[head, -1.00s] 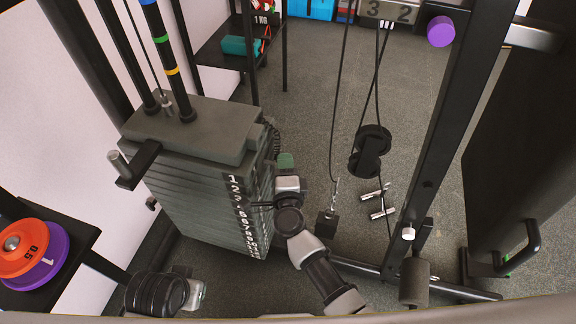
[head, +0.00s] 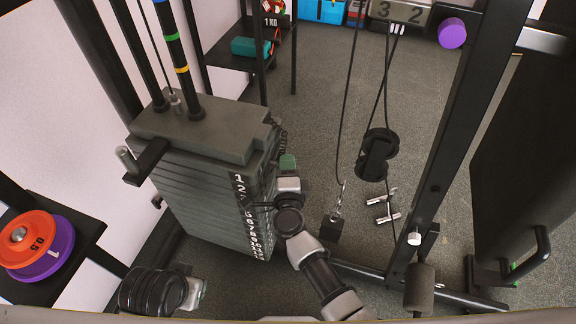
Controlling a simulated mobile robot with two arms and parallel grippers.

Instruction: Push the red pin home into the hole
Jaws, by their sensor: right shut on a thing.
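The weight stack (head: 195,190) stands left of centre, a pile of dark grey plates with a white-numbered strip (head: 247,215) down its right side. My right gripper (head: 266,204) is at that numbered side, in the upper-middle part of the strip. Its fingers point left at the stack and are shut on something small. No red shows there; the pin is hidden by the fingers and the wrist, and so is the hole in front of it. I cannot tell how deep the pin sits. Part of my left arm shows at the bottom left, but its gripper fingers do not show.
A black frame post (head: 450,130) rises right of my right arm. A cable with a black pulley (head: 377,154) and a hanging black block (head: 331,228) are close to the arm. Orange and purple discs (head: 38,240) lie on a shelf at the left.

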